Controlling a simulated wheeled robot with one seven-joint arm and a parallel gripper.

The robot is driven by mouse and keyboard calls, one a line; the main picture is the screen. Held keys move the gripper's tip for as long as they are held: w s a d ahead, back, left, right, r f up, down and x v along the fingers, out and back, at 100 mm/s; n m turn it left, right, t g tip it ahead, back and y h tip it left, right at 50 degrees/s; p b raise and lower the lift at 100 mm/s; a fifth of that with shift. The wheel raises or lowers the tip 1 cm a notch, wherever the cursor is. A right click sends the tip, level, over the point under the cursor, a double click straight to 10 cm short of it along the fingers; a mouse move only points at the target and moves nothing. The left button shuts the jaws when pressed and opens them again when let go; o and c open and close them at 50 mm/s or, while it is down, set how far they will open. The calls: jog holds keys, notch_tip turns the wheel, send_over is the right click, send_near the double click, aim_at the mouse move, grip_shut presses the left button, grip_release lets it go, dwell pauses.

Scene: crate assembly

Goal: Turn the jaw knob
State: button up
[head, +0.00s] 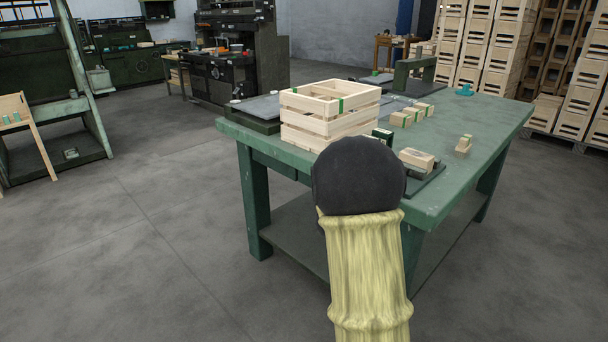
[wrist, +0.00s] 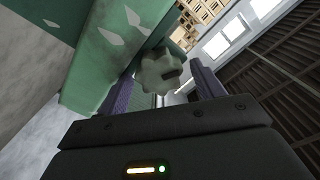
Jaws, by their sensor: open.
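The jaw knob (wrist: 163,72) is a grey-green lobed knob, seen in the wrist view just ahead of my gripper. My gripper (wrist: 165,78) is open, with one dark finger on each side of the knob. I cannot tell whether either finger touches it. In the head view my own arm covers the knob and my gripper. A dark fixture (head: 432,176) holding a pale wood block shows partly beside my arm at the near end of the green table (head: 470,165).
A slatted wooden crate (head: 318,131) with green marks stands on the table behind my arm. Several wood blocks (head: 411,115) lie to its right, and a small stacked wood piece (head: 463,146) is near the right edge. Stacked crates (head: 490,50) stand behind.

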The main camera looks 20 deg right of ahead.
jog(key=s+a+n+p, duration=0.3)
jog(key=a+n+p, duration=0.1)
jog(key=a, duration=0.4)
jog(key=s+a+n+p, duration=0.3)
jog(key=a+n+p, duration=0.15)
jog(key=a, duration=0.45)
jog(key=w+a+r+n+t+y+p, duration=0.2)
jog(key=a+r+n+y+p, duration=0.5)
jog(key=a+r+y+p, duration=0.4)
jog(key=y+p, duration=0.2)
jog(key=p, duration=0.3)
jog(key=shift+a+y, duration=0.3)
jog(key=shift+y, duration=0.1)
